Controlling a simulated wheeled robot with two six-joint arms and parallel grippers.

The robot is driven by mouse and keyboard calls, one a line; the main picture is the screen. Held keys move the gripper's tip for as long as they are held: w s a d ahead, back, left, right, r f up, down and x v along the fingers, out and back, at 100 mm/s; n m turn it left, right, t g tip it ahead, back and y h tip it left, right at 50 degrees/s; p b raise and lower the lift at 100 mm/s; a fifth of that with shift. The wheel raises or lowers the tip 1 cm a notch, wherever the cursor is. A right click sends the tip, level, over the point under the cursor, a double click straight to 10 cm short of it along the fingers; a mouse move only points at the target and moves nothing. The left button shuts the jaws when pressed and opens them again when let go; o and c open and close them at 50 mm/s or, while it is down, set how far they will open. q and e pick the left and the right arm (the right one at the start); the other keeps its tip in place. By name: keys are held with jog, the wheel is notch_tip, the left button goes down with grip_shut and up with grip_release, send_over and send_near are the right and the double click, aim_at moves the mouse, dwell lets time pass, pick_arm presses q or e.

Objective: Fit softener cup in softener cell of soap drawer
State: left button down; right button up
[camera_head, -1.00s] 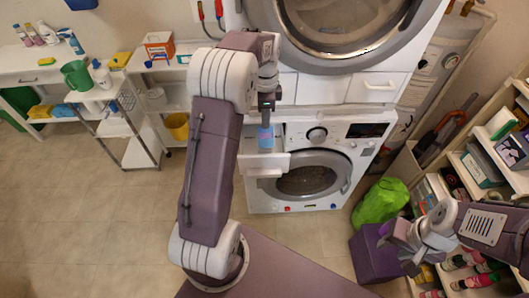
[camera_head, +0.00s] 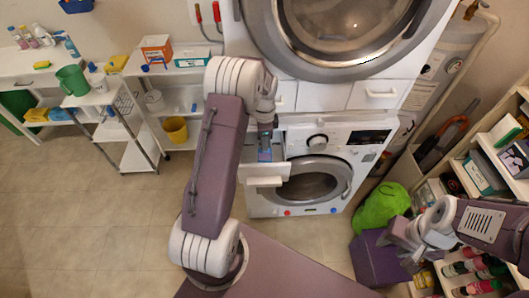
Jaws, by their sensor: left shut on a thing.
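The washing machine (camera_head: 357,152) stands in the middle, below a stacked machine. Its soap drawer (camera_head: 265,181) is pulled out, with the white front nearest me. My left gripper (camera_head: 265,140) points down over the drawer from behind my arm and is shut on the blue softener cup (camera_head: 264,155). The cup is at or just inside the drawer's opening; whether it touches the drawer floor, and which cell it is over, I cannot tell. The gripper and arm hide part of the drawer. My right gripper (camera_head: 402,250) is far to the right, away from the drawer; its fingers are unclear.
A green bag (camera_head: 380,206) and a purple box (camera_head: 374,258) stand right of the machine, near my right gripper. Shelves (camera_head: 500,185) line the right side. A white shelf unit with a yellow bucket (camera_head: 175,130) is at left. The floor at left is clear.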

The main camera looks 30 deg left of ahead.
aim_at(264, 155)
pick_arm(q)
notch_tip(264, 155, down, 2)
jog(key=shift+f, duration=0.2)
notch_tip(264, 155, down, 4)
jog(key=shift+r+p, duration=0.1)
jog(key=shift+p, duration=0.35)
jog(key=shift+f, duration=0.25)
jog(key=shift+f, duration=0.1)
jog(key=c, duration=1.4)
grip_release()
